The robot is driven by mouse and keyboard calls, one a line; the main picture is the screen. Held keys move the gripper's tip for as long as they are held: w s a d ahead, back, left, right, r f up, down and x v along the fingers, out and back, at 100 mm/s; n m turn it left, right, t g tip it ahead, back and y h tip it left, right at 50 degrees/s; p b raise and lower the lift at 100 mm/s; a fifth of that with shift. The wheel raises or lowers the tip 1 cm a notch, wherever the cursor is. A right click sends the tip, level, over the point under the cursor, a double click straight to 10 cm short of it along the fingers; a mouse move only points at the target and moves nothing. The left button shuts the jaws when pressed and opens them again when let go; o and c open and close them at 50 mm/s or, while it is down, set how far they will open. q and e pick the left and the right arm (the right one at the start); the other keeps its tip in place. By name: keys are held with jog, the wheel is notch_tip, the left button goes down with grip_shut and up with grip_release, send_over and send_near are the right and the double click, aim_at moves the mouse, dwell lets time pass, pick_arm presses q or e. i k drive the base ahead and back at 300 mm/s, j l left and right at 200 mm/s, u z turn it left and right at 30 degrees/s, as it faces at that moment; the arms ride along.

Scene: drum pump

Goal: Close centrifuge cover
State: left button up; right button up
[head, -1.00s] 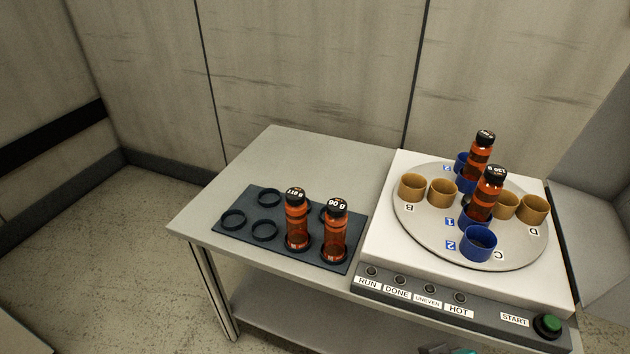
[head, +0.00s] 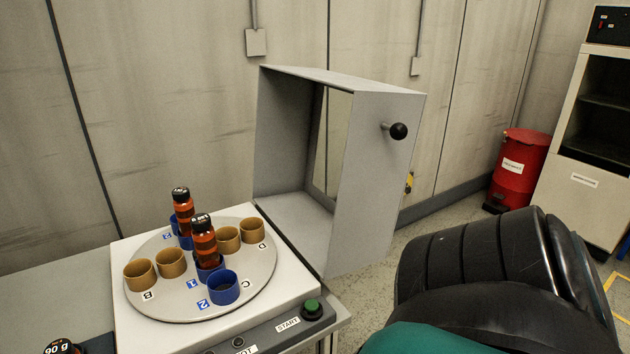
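The centrifuge (head: 301,288) is a white box with a round grey rotor (head: 165,297) on top. Its cover (head: 368,180) is a grey, box-like frame standing open on the right side of the centrifuge. A black ball knob (head: 398,131) on a short stem sticks out of the cover's right face. Two amber bottles with black caps stand in the rotor, one in front (head: 204,240) and one behind (head: 182,212). Tan and blue cups ring the rotor. Neither of my grippers is in view. A dark arm part of mine fills the lower right.
A green start button (head: 311,309) is on the centrifuge's front panel. A bottle cap (head: 62,346) shows at the lower left edge. A red bin (head: 519,172) and a tall cabinet (head: 584,135) stand at the far right. Open floor lies between the cover and the bin.

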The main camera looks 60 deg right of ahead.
aim_at(353, 232)
jog(key=z, duration=2.35)
jog(key=u, duration=0.35)
jog(key=l+u, duration=0.15)
jog(key=u, duration=0.25)
jog(key=i+l+u, duration=0.1)
jog(key=l+u, duration=0.25)
jog(key=u, duration=0.4)
jog(key=l+u, duration=0.4)
jog(key=l, duration=0.55)
jog(key=k+l, duration=0.1)
jog(key=l, duration=0.75)
jog(key=k+u, duration=0.05)
